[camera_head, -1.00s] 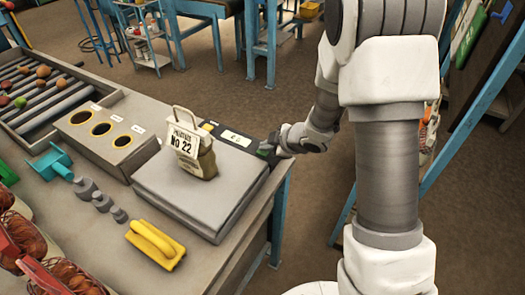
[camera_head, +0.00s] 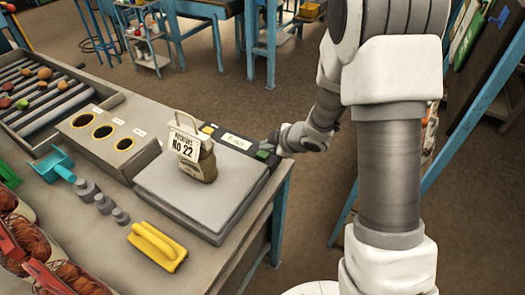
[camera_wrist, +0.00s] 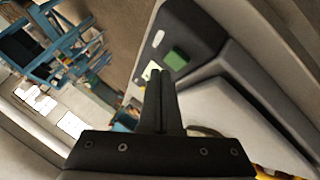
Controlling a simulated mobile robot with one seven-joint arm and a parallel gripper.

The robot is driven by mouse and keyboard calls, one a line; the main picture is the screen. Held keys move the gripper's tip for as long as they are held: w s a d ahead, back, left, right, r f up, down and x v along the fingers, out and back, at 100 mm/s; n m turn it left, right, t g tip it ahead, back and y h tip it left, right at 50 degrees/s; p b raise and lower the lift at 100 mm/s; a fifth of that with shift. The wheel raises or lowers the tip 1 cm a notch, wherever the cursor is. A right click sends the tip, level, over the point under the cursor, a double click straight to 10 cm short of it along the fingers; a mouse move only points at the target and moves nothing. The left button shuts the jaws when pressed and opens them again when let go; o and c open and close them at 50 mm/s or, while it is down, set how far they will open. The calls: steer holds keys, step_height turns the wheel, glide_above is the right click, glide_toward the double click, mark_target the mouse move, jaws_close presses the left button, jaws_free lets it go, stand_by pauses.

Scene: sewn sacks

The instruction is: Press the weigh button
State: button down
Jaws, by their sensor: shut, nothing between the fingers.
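The scale (camera_head: 190,200) stands on the bench, with a dark control panel along its far edge. A green button (camera_head: 262,155) sits at the panel's right end, beside a lit display (camera_head: 237,142). I take the green one as the weigh button; its label is not readable. My gripper (camera_head: 272,145) is shut and empty, right by the green button. In the wrist view the closed fingers (camera_wrist: 158,76) lie just short of the green button (camera_wrist: 176,58), which shows clear of them. Contact cannot be seen. A small sack (camera_head: 205,166) tagged "No 22" stands upright on the scale plate.
A yellow-handled tool (camera_head: 157,245), grey weights (camera_head: 103,203) and a teal scoop (camera_head: 52,164) lie on the bench. A box with round holes (camera_head: 103,131) and a roller rack (camera_head: 45,95) stand to the left. Floor is open beyond the bench.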

mark_target(266, 155)
step_height(266, 155, up, 5)
steer(key=p, duration=0.4)
steer(key=shift+p, duration=0.35)
stand_by(0.7)
steer(key=s+d+r+m+t+h, duration=0.1)
steer(key=s+d+r+m+h, duration=0.25)
steer(key=d+r, duration=0.35)
steer(key=s+d+r+m+t+h, duration=0.1)
steer(key=s+d+r+m+h, duration=0.25)
steer(key=r, duration=0.65)
steer(key=s+r+m+g, duration=0.1)
steer(key=s+m, duration=0.3)
steer(key=s, duration=0.6)
steer(key=s+r+m+g+y, duration=0.1)
steer(key=s+r+m, duration=0.3)
steer(key=s, duration=0.6)
steer(key=shift+s+a+r+m+g, duration=0.15)
steer(key=shift+s+a+m+g, duration=0.15)
steer(key=shift+m+g, duration=0.5)
